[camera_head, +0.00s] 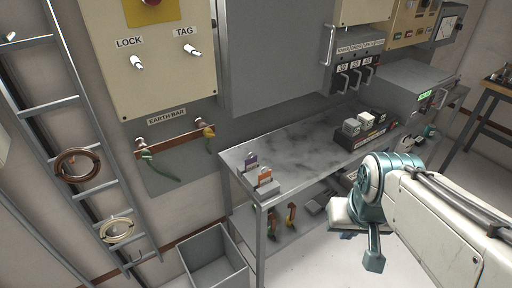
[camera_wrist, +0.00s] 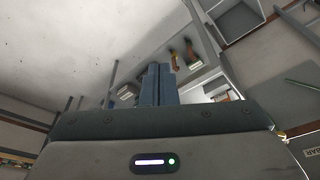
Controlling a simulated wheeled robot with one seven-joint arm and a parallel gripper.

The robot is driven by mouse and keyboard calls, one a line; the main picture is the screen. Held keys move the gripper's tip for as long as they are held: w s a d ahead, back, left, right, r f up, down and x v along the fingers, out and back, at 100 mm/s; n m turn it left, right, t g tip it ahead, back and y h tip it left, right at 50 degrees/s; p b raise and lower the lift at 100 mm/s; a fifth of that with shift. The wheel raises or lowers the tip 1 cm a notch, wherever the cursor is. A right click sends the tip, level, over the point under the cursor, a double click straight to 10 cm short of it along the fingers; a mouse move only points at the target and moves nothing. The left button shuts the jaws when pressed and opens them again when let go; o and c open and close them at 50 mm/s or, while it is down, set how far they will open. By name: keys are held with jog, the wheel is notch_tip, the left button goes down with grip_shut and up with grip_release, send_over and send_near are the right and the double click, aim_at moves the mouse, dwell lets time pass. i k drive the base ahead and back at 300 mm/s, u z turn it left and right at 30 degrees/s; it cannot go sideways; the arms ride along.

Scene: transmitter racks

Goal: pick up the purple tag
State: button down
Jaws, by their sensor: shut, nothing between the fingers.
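The purple tag (camera_head: 250,159) stands upright in a small grey holder at the near left corner of the grey bench top (camera_head: 300,150). An orange tag (camera_head: 264,176) stands in front of it, with its top near the purple tag's lower part. My gripper (camera_wrist: 156,84) shows in the wrist view with its two blue fingers together and nothing between them. In the head view my arm is at the right, in front of the bench and well away from the tags. The purple tag cannot be made out in the wrist view.
A dark tray with several blocks (camera_head: 352,128) sits further along the bench. Orange-handled items (camera_head: 291,214) are on the lower shelf. An open grey bin (camera_head: 212,257) stands left of the bench. The wall cabinet (camera_head: 275,50) rises behind. Floor before the bench looks clear.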

aim_at(251, 163)
jog(key=u, duration=0.55)
jog(key=i, duration=0.65)
jog(key=u, duration=0.1)
